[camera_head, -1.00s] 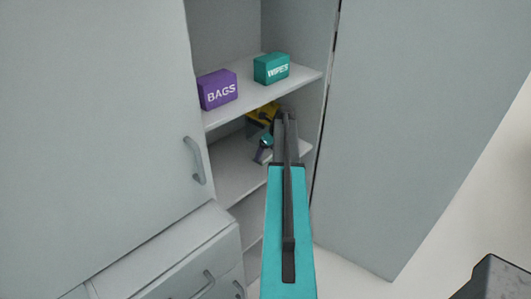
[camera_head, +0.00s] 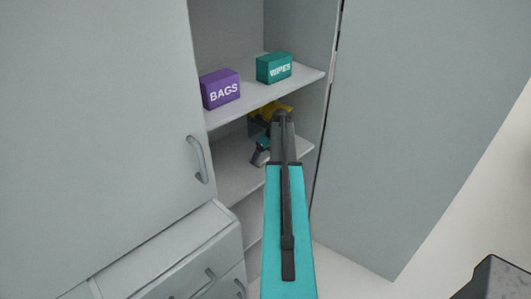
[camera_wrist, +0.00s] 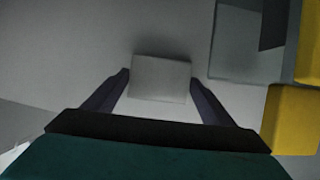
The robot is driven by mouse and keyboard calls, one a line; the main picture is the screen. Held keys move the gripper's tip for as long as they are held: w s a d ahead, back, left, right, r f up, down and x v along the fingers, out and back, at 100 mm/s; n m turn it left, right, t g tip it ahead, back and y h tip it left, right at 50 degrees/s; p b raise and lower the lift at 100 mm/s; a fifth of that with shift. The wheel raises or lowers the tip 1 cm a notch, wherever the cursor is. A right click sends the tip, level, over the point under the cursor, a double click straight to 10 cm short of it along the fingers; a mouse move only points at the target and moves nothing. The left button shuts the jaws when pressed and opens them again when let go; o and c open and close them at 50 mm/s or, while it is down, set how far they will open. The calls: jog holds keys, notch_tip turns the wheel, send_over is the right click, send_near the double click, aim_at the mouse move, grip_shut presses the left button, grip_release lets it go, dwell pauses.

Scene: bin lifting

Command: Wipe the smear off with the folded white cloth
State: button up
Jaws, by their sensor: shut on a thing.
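The folded white cloth (camera_wrist: 160,78) shows in the wrist view as a pale block between the two dark fingers. My gripper (camera_wrist: 159,80) is shut on it. In the head view my gripper (camera_head: 259,156) is small and dark, inside the open cabinet, over the shelf (camera_head: 233,180) below the boxes. The cloth cannot be made out in the head view. I see no smear in either view; my arm and gripper cover part of that shelf.
A yellow thing (camera_head: 283,104) stands behind my arm; the wrist view shows yellow (camera_wrist: 292,120) and grey (camera_wrist: 235,45) surfaces close at right. A purple BAGS box (camera_head: 220,90) and teal WIPES box (camera_head: 274,68) stand on the shelf above. A cabinet door (camera_head: 410,130) stands at right.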

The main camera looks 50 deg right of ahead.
jog(key=shift+a+f, duration=0.1)
jog(key=shift+a, duration=0.4)
jog(key=shift+w+a+r+p, duration=0.1)
jog(key=shift+w+a+p, duration=0.05)
jog(key=shift+a, duration=0.8)
jog(key=shift+w+a+r+p, duration=0.1)
jog(key=shift+w+a+p, duration=0.05)
jog(key=shift+a, duration=0.8)
jog(key=shift+w+a+f, duration=0.15)
jog(key=shift+a, duration=1.8)
